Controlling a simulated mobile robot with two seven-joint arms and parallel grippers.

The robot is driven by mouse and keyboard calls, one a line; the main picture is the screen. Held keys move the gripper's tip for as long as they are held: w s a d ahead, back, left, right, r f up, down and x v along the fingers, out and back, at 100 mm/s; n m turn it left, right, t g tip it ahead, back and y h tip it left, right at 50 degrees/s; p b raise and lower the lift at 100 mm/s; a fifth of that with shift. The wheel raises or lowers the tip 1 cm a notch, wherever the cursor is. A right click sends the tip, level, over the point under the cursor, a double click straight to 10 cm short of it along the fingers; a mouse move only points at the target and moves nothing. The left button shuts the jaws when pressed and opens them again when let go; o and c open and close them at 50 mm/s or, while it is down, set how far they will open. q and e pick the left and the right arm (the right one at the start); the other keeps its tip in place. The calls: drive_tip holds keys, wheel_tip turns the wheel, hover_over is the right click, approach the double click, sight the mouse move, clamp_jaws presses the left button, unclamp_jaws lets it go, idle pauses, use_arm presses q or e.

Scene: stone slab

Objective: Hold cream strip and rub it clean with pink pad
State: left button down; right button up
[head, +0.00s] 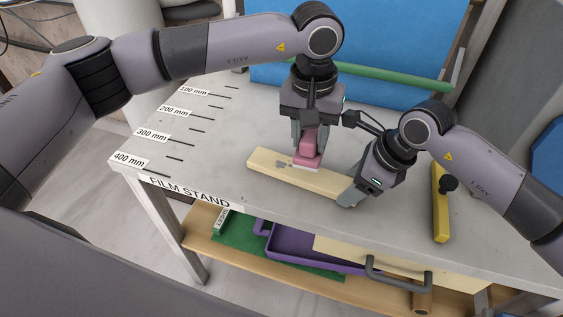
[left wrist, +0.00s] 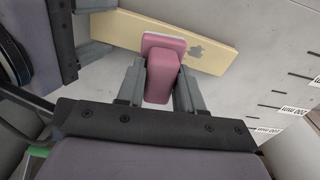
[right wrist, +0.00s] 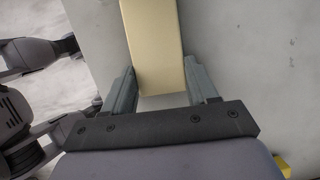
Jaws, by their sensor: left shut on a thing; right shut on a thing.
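The cream strip (head: 265,163) lies on the grey stone slab, slanting from upper left to lower right; it also shows in the left wrist view (left wrist: 218,58) and right wrist view (right wrist: 153,40). A dark grey smudge (left wrist: 196,51) marks its upper face, just beside the pad. My left gripper (head: 307,143) is shut on the pink pad (head: 308,152), whose pale underside is at the strip's top face; whether it touches is hard to tell. My right gripper (head: 354,193) is shut on the strip's right end, one finger along each side.
A yellow bar with a black knob (head: 440,205) lies on the slab at the right. Ruler marks and labels (head: 152,134) run along the left edge. A purple tray (head: 300,247) sits on the shelf below. A green rod (head: 390,76) crosses the back. The slab's left part is clear.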

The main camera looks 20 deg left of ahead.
use_arm(q)
drive_tip(key=f, duration=0.2)
drive_tip(key=shift+s+a+f+y, duration=0.3)
drive_tip(key=shift+s+a+f, duration=0.05)
drive_tip(key=shift+f, duration=0.05)
drive_tip(key=shift+w+a+g, duration=0.15)
drive_tip(key=shift+w+a, duration=0.05)
drive_tip(key=shift+a, duration=0.3)
drive_tip(key=shift+w+a+g, duration=0.15)
drive_tip(key=shift+a, duration=0.35)
drive_tip(key=shift+a+r, duration=0.2)
drive_tip(key=shift+a, duration=0.05)
drive_tip(key=shift+w+a+r, duration=0.1)
drive_tip(key=shift+a+r, duration=0.05)
drive_tip(key=shift+a, duration=0.85)
drive_tip(key=shift+w+a+r, duration=0.1)
drive_tip(key=shift+a+r, duration=0.05)
drive_tip(key=shift+a, duration=0.85)
drive_tip(key=shift+r, duration=0.1)
drive_tip(key=shift+s+d+r, duration=0.1)
drive_tip(key=shift+s+d, duration=0.05)
drive_tip(key=shift+d, duration=1.05)
drive_tip(key=shift+s+d+r, duration=0.1)
drive_tip(key=shift+d, duration=1.05)
drive_tip(key=shift+s+d+r, duration=0.1)
drive_tip(key=shift+s+d, duration=0.05)
drive_tip(key=shift+d, duration=1.05)
drive_tip(key=shift+r, duration=0.1)
